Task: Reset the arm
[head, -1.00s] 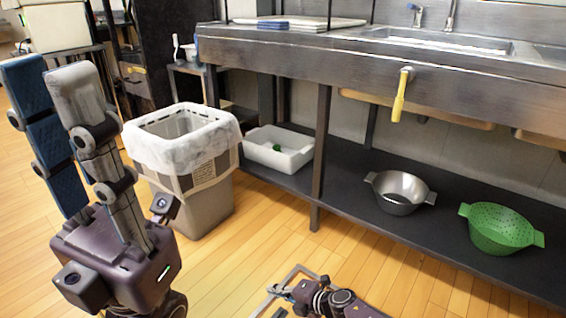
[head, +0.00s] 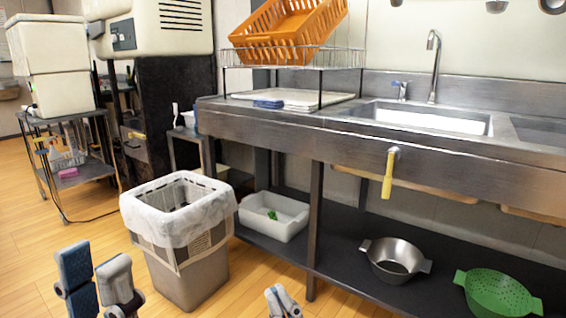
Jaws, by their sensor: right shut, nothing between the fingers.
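My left gripper (head: 97,283) stands upright at the lower left edge of the head view, in front of the bin. Its blue-padded finger and grey finger are apart, and nothing shows between them. My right gripper (head: 284,302) shows only as grey fingertips at the bottom centre, on the floor side of the sink bench. It is shut and empty. The rest of both arms is below the picture.
A lined waste bin (head: 190,272) stands beyond my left gripper. The steel sink bench (head: 350,137) spans the right; its lower shelf holds a white tub (head: 270,229), steel colander (head: 393,262) and green colander (head: 497,294). An orange crate (head: 290,31) sits on a rack above.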

